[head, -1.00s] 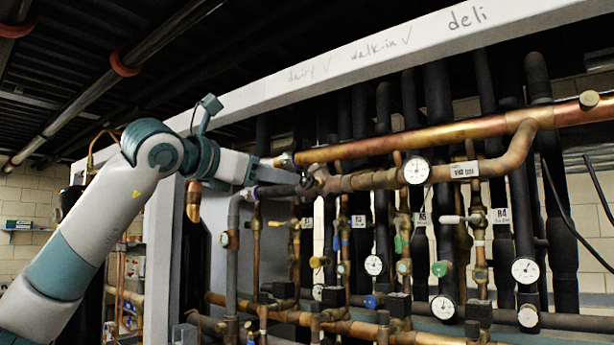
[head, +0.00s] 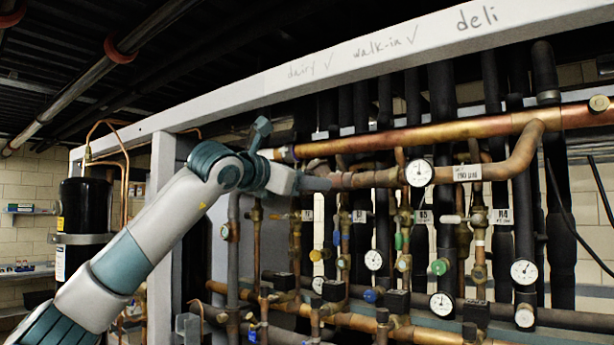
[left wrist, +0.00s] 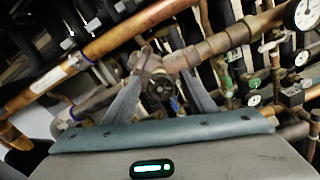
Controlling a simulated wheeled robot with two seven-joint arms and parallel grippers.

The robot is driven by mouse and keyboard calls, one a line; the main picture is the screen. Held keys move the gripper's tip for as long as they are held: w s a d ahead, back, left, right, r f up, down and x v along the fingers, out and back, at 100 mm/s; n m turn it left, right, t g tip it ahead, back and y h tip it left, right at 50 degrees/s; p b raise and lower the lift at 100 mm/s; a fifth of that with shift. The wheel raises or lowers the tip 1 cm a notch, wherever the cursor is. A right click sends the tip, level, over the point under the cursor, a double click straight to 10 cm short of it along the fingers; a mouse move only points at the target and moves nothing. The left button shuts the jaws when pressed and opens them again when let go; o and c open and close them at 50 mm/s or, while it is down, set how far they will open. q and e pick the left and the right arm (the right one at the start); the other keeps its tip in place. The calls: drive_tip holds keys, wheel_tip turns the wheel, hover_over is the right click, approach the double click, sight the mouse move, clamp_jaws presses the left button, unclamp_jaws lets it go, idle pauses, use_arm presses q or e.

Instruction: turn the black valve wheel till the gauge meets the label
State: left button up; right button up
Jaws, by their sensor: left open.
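The black valve wheel (left wrist: 160,88) shows in the left wrist view, on the copper pipe between the two fingers of my left gripper (left wrist: 158,100). The fingers stand apart, one on each side of the wheel; I cannot tell whether they touch it. In the head view my left gripper (head: 318,183) is at the pipe's left part and hides the wheel. The gauge (head: 419,173) is a white dial on the same pipe, right of the gripper. A white label (head: 467,173) is on the pipe just right of the gauge; its print is too small to read. My right gripper is out of view.
A thick copper pipe (head: 430,134) runs close above the gripper. A grey frame post (head: 162,235) stands to the left, and a handwritten beam (head: 370,52) crosses above.

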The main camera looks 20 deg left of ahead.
use_arm(q)
drive_tip(key=c, duration=1)
drive_tip(key=shift+c, duration=0.2)
